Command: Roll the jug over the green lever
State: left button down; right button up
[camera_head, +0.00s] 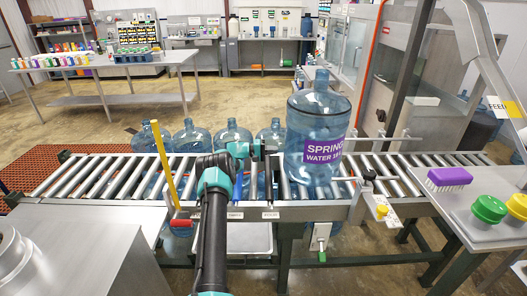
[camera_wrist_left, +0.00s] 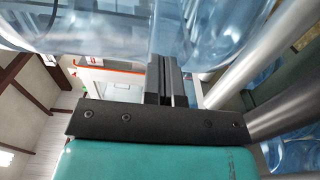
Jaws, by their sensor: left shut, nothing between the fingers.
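The large clear blue jug (camera_head: 318,112) with a purple "SPRING WATER" label stands upright on the roller conveyor (camera_head: 100,176), right of centre. My left gripper (camera_head: 257,150) is shut and empty at the jug's left side, low down. In the left wrist view the shut fingers (camera_wrist_left: 166,80) reach up to the jug's clear wall (camera_wrist_left: 95,28); I cannot tell whether they touch it. A small green piece (camera_head: 321,256) hangs on a white box below the conveyor's front rail, under the jug; I cannot tell whether it is the lever. My right gripper is out of view.
Several blue jugs (camera_head: 187,137) stand behind the conveyor. A yellow handle (camera_head: 163,160) with a red base rises at front left. Green (camera_head: 489,209) and yellow caps and a purple brush (camera_head: 449,177) lie at right.

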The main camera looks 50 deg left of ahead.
pick_arm(q)
jog(key=shift+w+d, duration=0.1)
jog(key=shift+d, duration=1.65)
jog(key=shift+d, duration=0.1)
